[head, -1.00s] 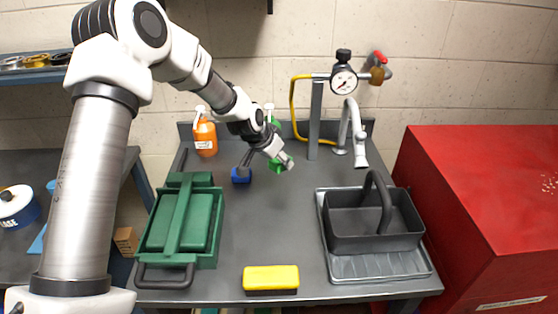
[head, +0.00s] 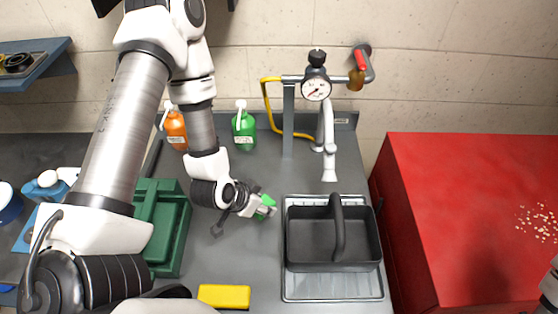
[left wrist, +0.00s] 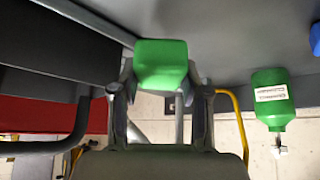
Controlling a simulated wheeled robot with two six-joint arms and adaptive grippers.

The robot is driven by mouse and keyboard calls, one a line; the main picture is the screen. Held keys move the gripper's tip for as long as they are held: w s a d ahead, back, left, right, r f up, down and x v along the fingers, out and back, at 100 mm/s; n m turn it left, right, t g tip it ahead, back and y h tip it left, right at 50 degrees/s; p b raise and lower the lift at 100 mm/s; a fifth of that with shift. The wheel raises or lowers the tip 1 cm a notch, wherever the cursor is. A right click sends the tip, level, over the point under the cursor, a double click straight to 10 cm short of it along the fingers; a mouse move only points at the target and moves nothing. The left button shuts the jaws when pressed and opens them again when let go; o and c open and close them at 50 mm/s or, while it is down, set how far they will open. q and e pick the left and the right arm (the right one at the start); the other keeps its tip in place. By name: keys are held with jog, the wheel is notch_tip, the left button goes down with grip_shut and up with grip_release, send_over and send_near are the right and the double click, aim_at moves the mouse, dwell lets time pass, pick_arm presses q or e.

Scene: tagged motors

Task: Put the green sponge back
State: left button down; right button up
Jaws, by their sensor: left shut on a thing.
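The green sponge (head: 264,205) is held in my left gripper (head: 262,208), just left of the dark caddy. It also shows in the left wrist view as a green block (left wrist: 161,64) between the two fingers (left wrist: 160,95). My left gripper is shut on it. The dark grey caddy (head: 300,256) with an upright handle stands on a grey ribbed tray (head: 330,290) at the right of the bench. In the left wrist view the caddy's dark wall (left wrist: 60,50) is close to the left of the sponge.
A green soap bottle (head: 244,132) and an orange one (head: 176,131) stand at the back. A tap (head: 328,150) rises behind the caddy. A green toolbox (head: 165,225) is at left, a yellow sponge (head: 224,296) in front, a red cabinet (head: 450,200) at right.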

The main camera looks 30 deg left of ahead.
aim_at(265, 195)
pick_arm(q)
jog(key=a+b, duration=0.1)
jog(key=b, duration=0.1)
jog(key=w+f+b, duration=0.1)
jog(key=b, duration=0.2)
jog(key=shift+w+a+f, duration=0.1)
jog(key=shift+a+f, duration=0.15)
jog(key=shift+a, duration=0.1)
jog(key=w+b, duration=0.2)
jog(key=b, duration=0.5)
jog(key=shift+w+d, duration=0.1)
jog(key=shift+d, duration=0.05)
jog(key=shift+w+a+r+p, duration=0.45)
jog(key=shift+w+r+p, duration=0.2)
jog(key=shift+p, duration=0.25)
jog(key=w+a, duration=0.1)
jog(key=w, duration=0.1)
jog(key=w+a+f, duration=0.1)
jog(key=w, duration=0.2)
jog(key=w+a, duration=0.1)
jog(key=w, duration=0.2)
jog(key=shift+a+f, duration=0.2)
notch_tip(265, 195, down, 3)
jog(key=shift+r+b, duration=0.1)
jog(key=shift+b, duration=0.55)
jog(key=shift+f, duration=0.25)
jog(key=shift+f, duration=0.1)
jog(key=c, duration=0.6)
grip_release()
